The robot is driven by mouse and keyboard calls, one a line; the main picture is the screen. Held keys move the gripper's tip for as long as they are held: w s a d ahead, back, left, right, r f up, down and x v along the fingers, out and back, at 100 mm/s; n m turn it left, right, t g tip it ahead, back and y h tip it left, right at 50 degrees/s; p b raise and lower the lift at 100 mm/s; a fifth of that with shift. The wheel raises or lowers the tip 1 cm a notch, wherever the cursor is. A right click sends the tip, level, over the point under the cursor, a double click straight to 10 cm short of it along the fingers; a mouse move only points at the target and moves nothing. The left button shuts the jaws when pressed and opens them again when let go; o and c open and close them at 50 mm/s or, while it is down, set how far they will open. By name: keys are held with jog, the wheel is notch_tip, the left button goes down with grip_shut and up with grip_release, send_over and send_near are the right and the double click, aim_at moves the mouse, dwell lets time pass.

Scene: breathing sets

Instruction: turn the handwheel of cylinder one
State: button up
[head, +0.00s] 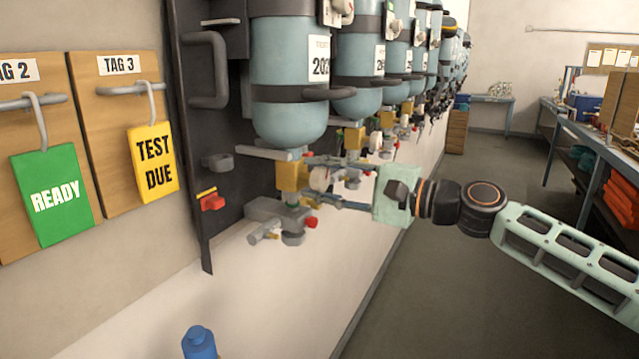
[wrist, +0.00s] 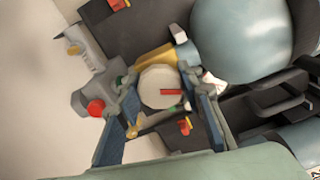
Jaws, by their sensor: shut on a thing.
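Cylinder one (head: 290,62), the nearest of the teal cylinders, hangs upside down in its rack with a brass valve (head: 291,176) below its neck. The valve's pale cream handwheel (head: 320,178) faces my gripper and is partly hidden by it. In the wrist view, the round handwheel (wrist: 160,86) sits between my two fingers and bears a red mark. My gripper (head: 313,180) reaches in from the right and is shut on the handwheel, one finger on each side. It also shows in the wrist view (wrist: 157,84). The exact finger contact is small and hard to see.
More teal cylinders (head: 358,62) with valves recede behind the first. A grey block with a red knob (head: 311,222) lies just below the valve. Tag boards (head: 125,66) hang left. A blue bottle (head: 199,342) stands in front. The floor aisle at right is open.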

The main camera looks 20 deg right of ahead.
jog(key=n+b, duration=0.1)
jog(key=n, duration=0.1)
jog(key=n+b, duration=0.1)
jog(key=n, duration=0.2)
jog(key=shift+f+n+b, duration=0.2)
jog(key=shift+n+b, duration=0.1)
jog(key=shift+b, duration=0.05)
jog(key=n+b, duration=0.3)
jog(key=n, duration=0.1)
jog(key=shift+n, duration=0.3)
jog(key=n+b, duration=0.3)
jog(key=n, duration=0.2)
jog(key=shift+b, duration=0.4)
jog(key=n+b, duration=0.4)
jog(key=n, duration=0.1)
jog(key=shift+n, duration=0.4)
jog(key=n+b, duration=0.3)
jog(key=n, duration=0.2)
jog(key=shift+n, duration=0.3)
jog(key=n+b, duration=0.2)
jog(key=n, duration=0.2)
jog(key=shift+n, duration=0.3)
jog(key=n+b, duration=0.1)
jog(key=n, duration=0.4)
jog(key=shift+r, duration=0.15)
jog(key=n+b, duration=0.1)
jog(key=n, duration=0.4)
jog(key=shift+d, duration=0.1)
